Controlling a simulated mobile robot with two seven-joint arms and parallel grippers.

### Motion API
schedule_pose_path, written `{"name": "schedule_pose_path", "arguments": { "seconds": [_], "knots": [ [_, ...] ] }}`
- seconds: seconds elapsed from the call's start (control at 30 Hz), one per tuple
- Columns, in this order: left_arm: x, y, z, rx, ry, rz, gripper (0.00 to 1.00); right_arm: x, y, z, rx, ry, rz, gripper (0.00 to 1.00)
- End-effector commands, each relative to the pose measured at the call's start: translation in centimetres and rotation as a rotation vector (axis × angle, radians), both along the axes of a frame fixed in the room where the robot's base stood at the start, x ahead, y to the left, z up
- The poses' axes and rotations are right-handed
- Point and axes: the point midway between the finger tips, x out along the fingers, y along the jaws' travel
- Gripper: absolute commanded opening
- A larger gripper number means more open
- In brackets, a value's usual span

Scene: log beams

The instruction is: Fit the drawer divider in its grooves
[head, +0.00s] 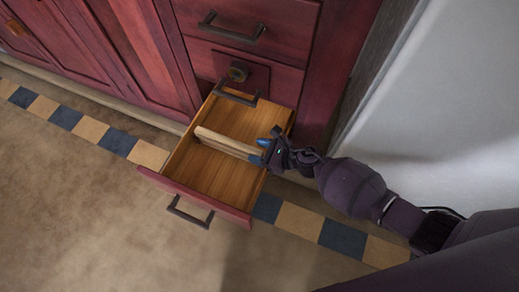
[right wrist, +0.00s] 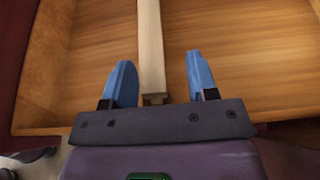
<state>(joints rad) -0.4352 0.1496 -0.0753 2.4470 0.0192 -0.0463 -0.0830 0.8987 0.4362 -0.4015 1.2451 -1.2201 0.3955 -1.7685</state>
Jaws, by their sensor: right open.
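The drawer divider (head: 228,142) is a pale wooden strip lying across the open drawer (head: 190,187), from its left wall towards its right wall. Its right end is close to my right gripper (head: 263,151). In the right wrist view the divider (right wrist: 151,45) runs between the two blue fingers of my right gripper (right wrist: 158,80), with a gap on both sides. The right gripper is open and not touching the divider there. The grooves are hidden or too small to make out. My left gripper is not in view.
The drawer sticks out of a red cabinet (head: 310,60) with closed drawers above it. Its floor is bare on both sides of the divider. A pale grey wall or panel (head: 440,100) stands on the right. Brown floor with a checkered tile strip (head: 120,142) lies around.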

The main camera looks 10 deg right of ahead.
Motion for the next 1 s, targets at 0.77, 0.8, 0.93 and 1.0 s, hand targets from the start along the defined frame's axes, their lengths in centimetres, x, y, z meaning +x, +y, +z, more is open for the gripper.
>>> {"name": "schedule_pose_path", "arguments": {
  "seconds": [0.77,0.8,0.93,1.0],
  "knots": [
    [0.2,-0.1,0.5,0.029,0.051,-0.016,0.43,-5.8,-8.0,4.0,-0.003,0.001,-0.001,0.55],
    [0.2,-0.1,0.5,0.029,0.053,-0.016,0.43,-5.9,-8.1,4.0,-0.002,0.001,-0.001,0.55],
    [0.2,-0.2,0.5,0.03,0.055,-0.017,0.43,-6.0,-8.2,4.1,-0.002,0.001,0.0,0.55],
    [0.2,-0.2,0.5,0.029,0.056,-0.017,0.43,-6.0,-8.2,4.1,-0.001,0.001,0.0,0.55]
  ]
}}
